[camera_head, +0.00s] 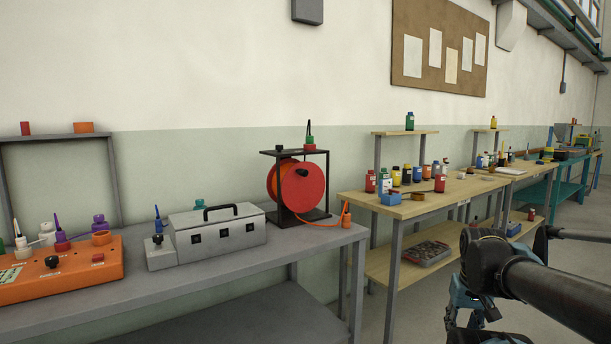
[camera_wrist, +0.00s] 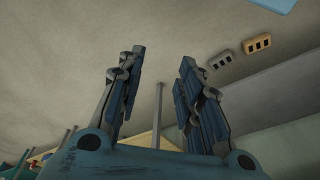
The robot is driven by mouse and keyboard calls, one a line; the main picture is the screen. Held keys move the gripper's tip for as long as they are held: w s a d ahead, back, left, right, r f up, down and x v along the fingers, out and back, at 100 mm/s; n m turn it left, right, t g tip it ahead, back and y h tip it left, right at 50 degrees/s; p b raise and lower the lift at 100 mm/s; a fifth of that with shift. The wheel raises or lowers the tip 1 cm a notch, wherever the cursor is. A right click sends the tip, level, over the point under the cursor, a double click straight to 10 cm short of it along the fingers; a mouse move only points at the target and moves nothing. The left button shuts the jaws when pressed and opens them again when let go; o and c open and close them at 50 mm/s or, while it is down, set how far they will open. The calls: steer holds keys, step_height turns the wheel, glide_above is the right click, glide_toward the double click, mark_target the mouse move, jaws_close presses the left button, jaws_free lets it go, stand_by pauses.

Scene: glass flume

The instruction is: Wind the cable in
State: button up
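A cable reel with a red round drum (camera_head: 297,187) stands in a black frame (camera_head: 326,176) at the right end of the grey bench. A dark knob shows on the drum's face. An orange cable (camera_head: 319,223) runs from the reel along the bench top to an orange plug (camera_head: 346,215) near the bench's right edge. My gripper shows in the wrist view (camera_wrist: 158,100) with its two fingers apart and nothing between them. In the head view my arm is at the lower right, well away from the reel. The reel is not in the wrist view.
The grey bench (camera_head: 210,275) also carries a grey case with a handle (camera_head: 218,231) and an orange control box (camera_head: 60,272). A wooden bench (camera_head: 420,206) with several bottles stands to the right.

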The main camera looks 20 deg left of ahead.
steer(key=shift+o, duration=1.3)
steer(key=shift+w, duration=0.1)
steer(key=n+t+y, duration=0.7)
steer(key=n+y, duration=0.2)
steer(key=y, duration=0.4)
glide_toward(306, 174)
steer(key=s+d+f, duration=0.6)
steer(key=s+d, duration=0.4)
steer(key=w+a+r, duration=0.1)
steer(key=w+a, duration=0.5)
steer(key=w+a+r+t, duration=0.1)
steer(key=w+a+r, duration=0.1)
steer(key=w+a, duration=0.3)
steer(key=w+a+r+t, duration=0.1)
steer(key=w+a, duration=0.5)
steer(key=a, duration=0.3)
steer(key=shift+w+a+r+m+y, duration=0.1)
steer(key=shift+w+r+m+y, duration=0.1)
steer(key=shift+w+m+y, duration=0.2)
steer(key=shift+t, duration=0.3)
jaws_close()
